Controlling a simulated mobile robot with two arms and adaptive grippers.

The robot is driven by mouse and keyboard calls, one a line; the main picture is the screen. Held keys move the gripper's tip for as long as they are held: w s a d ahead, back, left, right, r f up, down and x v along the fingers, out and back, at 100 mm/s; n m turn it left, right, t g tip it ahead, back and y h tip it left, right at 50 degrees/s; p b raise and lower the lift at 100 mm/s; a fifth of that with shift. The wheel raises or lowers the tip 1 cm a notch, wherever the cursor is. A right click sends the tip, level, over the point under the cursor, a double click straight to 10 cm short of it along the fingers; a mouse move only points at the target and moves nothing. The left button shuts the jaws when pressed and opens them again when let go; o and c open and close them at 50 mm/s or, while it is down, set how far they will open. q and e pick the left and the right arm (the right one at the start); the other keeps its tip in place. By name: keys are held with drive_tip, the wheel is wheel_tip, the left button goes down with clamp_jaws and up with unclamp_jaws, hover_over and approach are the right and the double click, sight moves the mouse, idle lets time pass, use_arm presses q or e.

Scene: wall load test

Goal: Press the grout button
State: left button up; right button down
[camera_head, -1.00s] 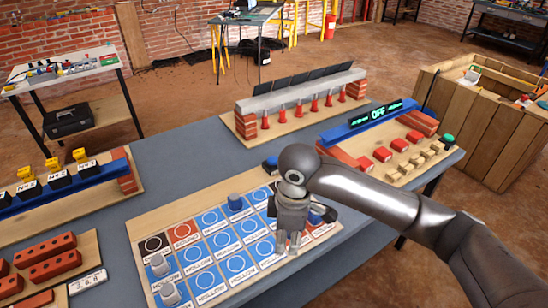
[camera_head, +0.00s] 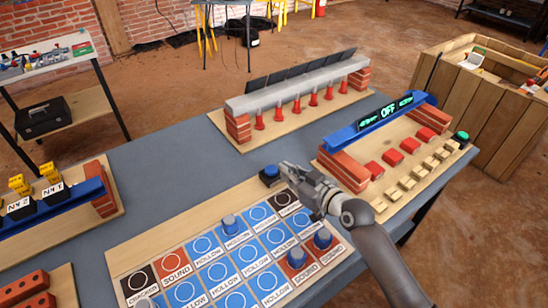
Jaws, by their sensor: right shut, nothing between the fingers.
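A blue button (camera_head: 271,171) on a dark base stands at the far edge of the tile board (camera_head: 196,222). My right gripper (camera_head: 287,169) is shut and empty, just right of this button, its fingertips pointing toward it. I cannot tell whether they touch it. I can read no grout label on either button. My left gripper is out of view.
The tile board has labelled circles and several upright blue and grey pegs, such as one blue peg (camera_head: 229,223). A grey beam (camera_head: 295,88) on brick supports with red cones stands behind. Bare grey table (camera_head: 175,165) lies left of the blue button.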

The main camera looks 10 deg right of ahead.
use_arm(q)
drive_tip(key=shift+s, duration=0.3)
use_arm(e)
drive_tip(key=shift+d+m+t+h, duration=0.3)
drive_tip(key=shift+d+m, duration=0.1)
drive_tip(key=shift+d, duration=0.6)
drive_tip(key=shift+w, duration=0.15)
hover_over(271, 170)
drive_tip(key=s, duration=0.2)
drive_tip(key=shift+d+f+p, duration=0.2)
drive_tip(key=shift+f, duration=0.35)
drive_tip(key=shift+d+f+p, duration=0.2)
drive_tip(key=shift+f, duration=0.3)
wheel_tip(271, 170, down, 3)
drive_tip(key=shift+w+r+b, duration=0.15)
drive_tip(key=shift+b, duration=0.15)
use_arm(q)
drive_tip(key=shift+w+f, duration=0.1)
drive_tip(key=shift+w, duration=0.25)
use_arm(e)
drive_tip(key=shift+f, duration=0.75)
